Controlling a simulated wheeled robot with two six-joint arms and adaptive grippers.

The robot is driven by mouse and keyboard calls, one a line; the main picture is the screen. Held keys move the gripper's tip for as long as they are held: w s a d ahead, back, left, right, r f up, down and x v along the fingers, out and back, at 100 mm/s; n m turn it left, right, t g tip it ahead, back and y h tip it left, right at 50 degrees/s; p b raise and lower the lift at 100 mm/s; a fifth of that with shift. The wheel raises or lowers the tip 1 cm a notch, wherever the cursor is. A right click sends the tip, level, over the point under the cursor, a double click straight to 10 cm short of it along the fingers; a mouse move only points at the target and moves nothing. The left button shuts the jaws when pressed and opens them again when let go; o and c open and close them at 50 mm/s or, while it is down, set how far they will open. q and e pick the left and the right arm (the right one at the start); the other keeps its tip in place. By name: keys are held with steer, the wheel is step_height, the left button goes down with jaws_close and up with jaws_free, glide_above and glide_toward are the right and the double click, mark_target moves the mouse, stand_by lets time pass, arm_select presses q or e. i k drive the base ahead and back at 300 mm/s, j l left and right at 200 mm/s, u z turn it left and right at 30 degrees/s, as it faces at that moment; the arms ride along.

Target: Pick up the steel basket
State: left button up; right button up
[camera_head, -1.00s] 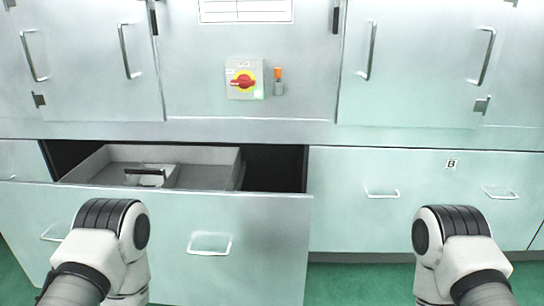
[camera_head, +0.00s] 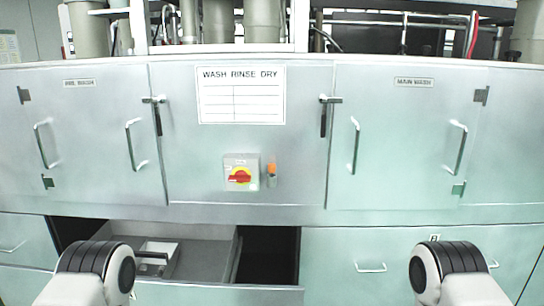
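I cannot make out a steel basket for certain in the head view. A pulled-out drawer (camera_head: 190,292) at the lower left of the cabinet holds a grey open-topped bin (camera_head: 208,262). Inside the bin is a small pale item with a dark bar or handle (camera_head: 152,255); my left arm partly covers this area. Only rounded links of my two arms show at the bottom left and bottom right. Neither gripper is in view.
Closed drawers (camera_head: 370,255) are at lower right. Pipes (camera_head: 262,20) and rails stand on top. The open drawer juts out.

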mark_target(154, 254)
steer(key=u, duration=0.85)
steer(key=z, duration=0.2)
